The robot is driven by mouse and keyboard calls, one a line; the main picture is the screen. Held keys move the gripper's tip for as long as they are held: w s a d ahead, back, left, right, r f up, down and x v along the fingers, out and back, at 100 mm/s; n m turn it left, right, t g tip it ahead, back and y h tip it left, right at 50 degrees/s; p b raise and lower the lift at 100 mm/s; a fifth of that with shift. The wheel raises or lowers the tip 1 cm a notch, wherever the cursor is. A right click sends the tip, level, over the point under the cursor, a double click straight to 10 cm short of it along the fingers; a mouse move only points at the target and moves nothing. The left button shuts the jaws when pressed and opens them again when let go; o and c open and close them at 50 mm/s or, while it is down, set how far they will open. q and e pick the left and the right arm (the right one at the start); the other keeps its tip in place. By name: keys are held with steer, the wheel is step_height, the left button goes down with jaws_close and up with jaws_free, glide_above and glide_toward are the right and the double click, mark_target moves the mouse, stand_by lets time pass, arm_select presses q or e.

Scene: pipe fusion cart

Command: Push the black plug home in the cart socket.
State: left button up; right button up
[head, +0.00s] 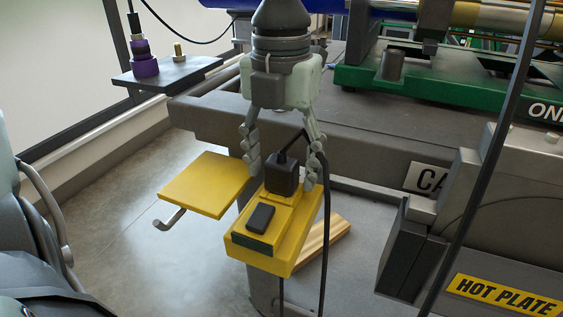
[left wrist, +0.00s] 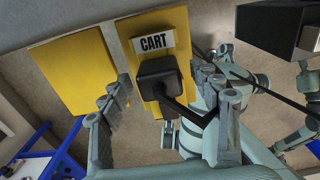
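The black plug (head: 281,179) stands at the back end of the yellow cart socket box (head: 298,250), its cable rising from its top. I cannot tell whether a gap remains between plug and socket. My left gripper (head: 283,172) points down over the plug and is open. Its fingers are on either side of the plug, with visible gaps. In the left wrist view the plug (left wrist: 158,72) sits below a CART label (left wrist: 153,42), between the spread fingers (left wrist: 158,92).
A yellow plate (head: 205,184) is left of the socket box. A black cable (head: 325,235) hangs close by the right finger. The grey cart edge (head: 350,145) runs behind. The HOT PLATE unit (head: 490,225) stands at right. A purple connector (head: 143,62) stands on a shelf at left.

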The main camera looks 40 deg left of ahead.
arm_select(q)
step_height(320, 180, up, 12)
stand_by(0.6)
